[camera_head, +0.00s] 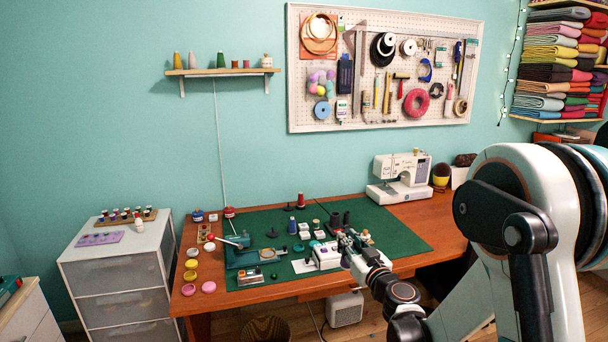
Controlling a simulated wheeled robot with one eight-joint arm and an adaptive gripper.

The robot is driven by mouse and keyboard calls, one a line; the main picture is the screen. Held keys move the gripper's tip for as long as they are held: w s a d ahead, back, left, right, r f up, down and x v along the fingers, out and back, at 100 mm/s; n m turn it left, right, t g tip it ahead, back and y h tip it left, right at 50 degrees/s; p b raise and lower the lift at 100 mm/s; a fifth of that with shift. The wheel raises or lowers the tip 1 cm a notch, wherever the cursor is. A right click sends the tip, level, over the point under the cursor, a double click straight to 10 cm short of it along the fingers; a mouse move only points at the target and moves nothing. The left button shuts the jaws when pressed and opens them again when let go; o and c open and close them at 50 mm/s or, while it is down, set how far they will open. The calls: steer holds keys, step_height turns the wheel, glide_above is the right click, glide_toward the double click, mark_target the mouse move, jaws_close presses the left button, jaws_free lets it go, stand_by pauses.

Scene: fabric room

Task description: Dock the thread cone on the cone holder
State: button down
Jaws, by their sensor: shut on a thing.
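A blue thread cone (292,226) and a red thread cone (300,200) stand upright on the mat, apart from my gripper. Dark upright posts or cones (335,220) stand just behind my gripper; I cannot tell whether they are the cone holder. A small dark stand (271,233) is farther left.
A white sewing machine (402,177) stands at the back right of the wooden table (262,291). A white device (326,257) lies below my gripper. Small white boxes (305,235) crowd the mat's middle. The mat's right part is clear. A wall shelf (222,71) holds more cones.

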steer(key=s+d+r+m+t+h, duration=0.1)
steer(key=s+d+m+h, duration=0.1)
steer(key=d+h, duration=0.3)
steer(key=shift+s+d+r+m+h, duration=0.25)
steer(key=shift+d+r+m+h, duration=0.15)
steer(key=shift+d+m, duration=0.7)
steer(key=shift+d, duration=0.15)
